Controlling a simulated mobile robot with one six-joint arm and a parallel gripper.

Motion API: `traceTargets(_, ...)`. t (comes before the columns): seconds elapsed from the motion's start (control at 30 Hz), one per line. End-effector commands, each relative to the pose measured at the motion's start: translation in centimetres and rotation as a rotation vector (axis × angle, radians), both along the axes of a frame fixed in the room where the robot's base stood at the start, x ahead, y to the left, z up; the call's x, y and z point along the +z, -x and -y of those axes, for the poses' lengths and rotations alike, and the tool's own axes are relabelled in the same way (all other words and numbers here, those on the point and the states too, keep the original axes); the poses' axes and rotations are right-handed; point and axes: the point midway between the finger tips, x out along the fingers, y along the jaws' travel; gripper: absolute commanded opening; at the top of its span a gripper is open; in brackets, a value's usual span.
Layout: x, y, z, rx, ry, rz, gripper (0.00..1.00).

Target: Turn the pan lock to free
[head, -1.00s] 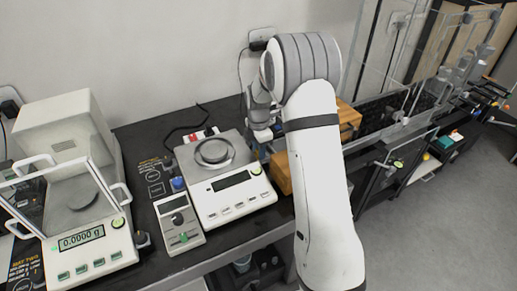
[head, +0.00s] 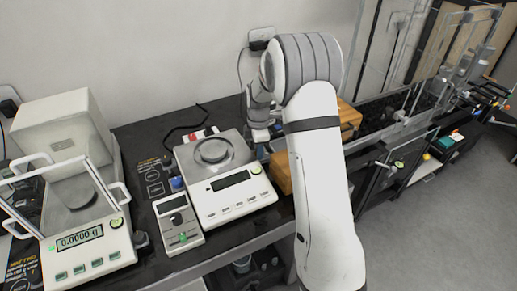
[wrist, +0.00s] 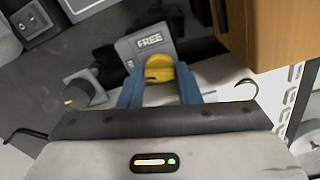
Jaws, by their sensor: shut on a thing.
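The pan lock shows in the wrist view as a yellow knob (wrist: 160,68) in front of a grey plate (wrist: 134,49) marked FREE. My gripper (wrist: 159,84) has its two blue fingers on either side of the knob and is shut on it. The knob's lower part is hidden between the fingers, and I cannot tell its exact setting. In the head view my gripper (head: 262,147) is mostly hidden by my arm, low beside the right side of a balance (head: 222,180) with a round pan. The lock itself cannot be made out there.
A wooden box (head: 281,172) stands close to the gripper's right; a brown wooden face fills the wrist view's upper right (wrist: 268,30). A dark knob (wrist: 85,90) with a yellow mark is left of the fingers. A draft-shield balance (head: 80,240) stands far left.

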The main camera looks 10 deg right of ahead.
Motion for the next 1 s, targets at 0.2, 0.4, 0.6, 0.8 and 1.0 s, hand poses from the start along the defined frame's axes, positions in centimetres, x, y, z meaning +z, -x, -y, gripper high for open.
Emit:
traceTargets(0.2, 0.0, 0.0, -0.1, 0.001, -0.001, 0.001, 0.43)
traceTargets(0.4, 0.0, 0.0, 0.0, 0.002, -0.001, 0.001, 0.52)
traceTargets(0.6, 0.4, -0.1, 0.0, 0.002, 0.000, 0.002, 0.52)
traceTargets(0.8, 3.3, -0.1, 0.0, 0.002, 0.000, 0.005, 0.52)
traceTargets(1.0, 6.4, -0.1, -0.1, 0.002, 0.000, 0.004, 0.52)
